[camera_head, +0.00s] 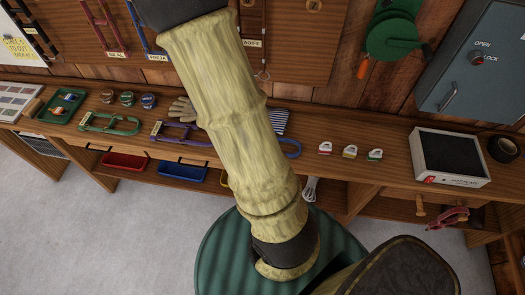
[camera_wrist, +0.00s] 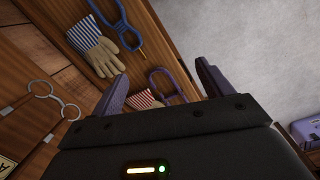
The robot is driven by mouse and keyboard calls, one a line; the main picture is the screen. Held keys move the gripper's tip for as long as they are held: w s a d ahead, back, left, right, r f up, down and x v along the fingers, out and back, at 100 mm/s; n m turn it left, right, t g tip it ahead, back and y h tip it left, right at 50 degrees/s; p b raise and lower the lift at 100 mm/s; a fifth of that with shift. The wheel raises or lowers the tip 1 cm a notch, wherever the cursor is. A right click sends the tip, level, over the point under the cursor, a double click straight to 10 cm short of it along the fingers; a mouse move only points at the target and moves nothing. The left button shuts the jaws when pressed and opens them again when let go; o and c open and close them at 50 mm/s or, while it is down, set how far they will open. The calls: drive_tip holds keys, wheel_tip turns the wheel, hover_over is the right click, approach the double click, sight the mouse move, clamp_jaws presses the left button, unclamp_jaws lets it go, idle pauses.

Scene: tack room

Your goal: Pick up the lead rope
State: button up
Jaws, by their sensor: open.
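A blue looped strap or rope (camera_wrist: 127,38), with what looks like a small metal end, lies on the bench in the wrist view; it may be the lead rope. It also shows in the head view (camera_head: 291,149), partly hidden behind my arm. A purple-blue looped piece (camera_wrist: 164,92) lies farther along the bench and appears between my fingers in the wrist view; it shows left of my arm in the head view (camera_head: 185,140). My gripper (camera_wrist: 161,68) is open and empty, above the bench. My arm hides it in the head view.
Striped-cuff gloves (camera_wrist: 101,52) lie close beside the blue loop. A green halter-like piece (camera_head: 108,124), small tins (camera_head: 127,98), several small labelled items (camera_head: 349,151) and a white-edged box (camera_head: 448,183) stand along the bench. A grey cabinet (camera_head: 470,70) hangs at right.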

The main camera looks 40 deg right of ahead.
drive_tip(key=w+d+f+n+g+h+b, duration=0.1)
drive_tip(key=w+d+f+n+g+b, duration=0.2)
drive_tip(key=d+f, duration=0.6)
drive_tip(key=shift+w+d+f+n+h+b, duration=0.25)
drive_tip(key=shift+w+d+n+h+b, duration=0.25)
drive_tip(key=shift+b, duration=0.3)
drive_tip(key=x, duration=1.1)
drive_tip(key=shift+a+f+p, duration=0.1)
drive_tip(key=shift+f+p, duration=0.1)
drive_tip(key=shift+p, duration=0.2)
drive_tip(key=shift+s+f, duration=0.1)
drive_tip(key=shift+f, duration=0.35)
drive_tip(key=x, duration=0.3)
drive_tip(key=p+x, duration=0.1)
drive_tip(key=shift+d+f, duration=0.15)
drive_tip(key=shift+d, duration=0.15)
drive_tip(key=shift+s+d+f, duration=0.1)
drive_tip(key=shift+f, duration=0.3)
